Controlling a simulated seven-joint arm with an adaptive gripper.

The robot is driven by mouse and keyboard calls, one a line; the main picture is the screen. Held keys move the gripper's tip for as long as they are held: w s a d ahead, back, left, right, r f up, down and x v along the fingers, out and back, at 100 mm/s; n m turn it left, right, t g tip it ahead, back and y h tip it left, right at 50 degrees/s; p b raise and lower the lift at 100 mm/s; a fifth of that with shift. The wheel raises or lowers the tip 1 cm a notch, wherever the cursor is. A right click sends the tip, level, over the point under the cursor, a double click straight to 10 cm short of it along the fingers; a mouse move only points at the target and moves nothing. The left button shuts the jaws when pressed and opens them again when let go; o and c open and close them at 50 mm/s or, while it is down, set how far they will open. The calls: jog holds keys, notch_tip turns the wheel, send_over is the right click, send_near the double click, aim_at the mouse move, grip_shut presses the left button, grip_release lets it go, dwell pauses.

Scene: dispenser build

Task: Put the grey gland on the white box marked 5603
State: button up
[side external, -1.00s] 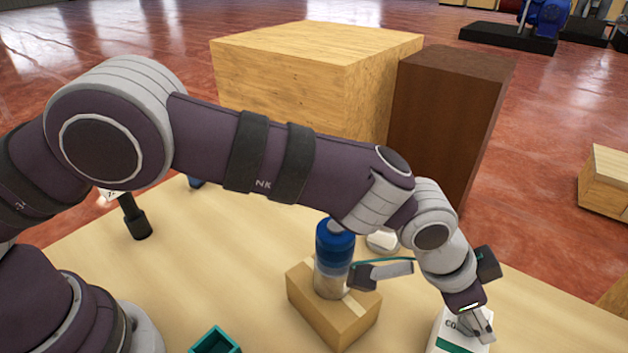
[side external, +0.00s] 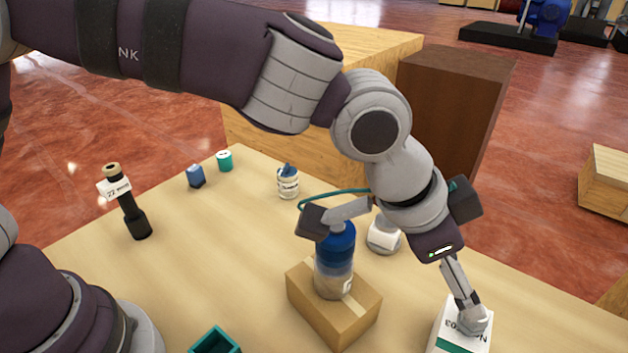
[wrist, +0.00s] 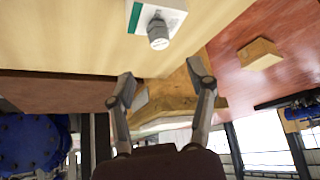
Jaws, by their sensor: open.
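The white box (side external: 455,340) with a green stripe stands at the front right of the table in the side view; its printed number is only partly readable, ending in 03. The grey gland (side external: 473,321) sits on top of this box. In the wrist view the gland (wrist: 158,34) shows against the white box (wrist: 142,17) at the top. My gripper (side external: 464,295) is just above the gland in the side view. In the wrist view my gripper (wrist: 162,72) has its fingers spread with nothing between them, and the gland lies beyond the fingertips, apart from them.
A blue-capped bottle (side external: 334,265) stands on a cardboard box (side external: 345,318) left of the white box. A white-and-grey round part (side external: 384,237) is behind it. A teal open container (side external: 214,342) is at the front, and a black tool (side external: 130,205) stands at the left.

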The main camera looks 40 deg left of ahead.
jog(key=a+r+n+t+y, duration=0.15)
jog(key=a+r+n, duration=0.4)
jog(key=a, duration=1.05)
jog(key=s+a+n+y, duration=0.3)
jog(key=s+a+n, duration=0.1)
jog(key=s+a, duration=0.6)
jog(key=a, duration=0.3)
jog(key=shift+s+a, duration=0.2)
jog(key=shift+s, duration=0.05)
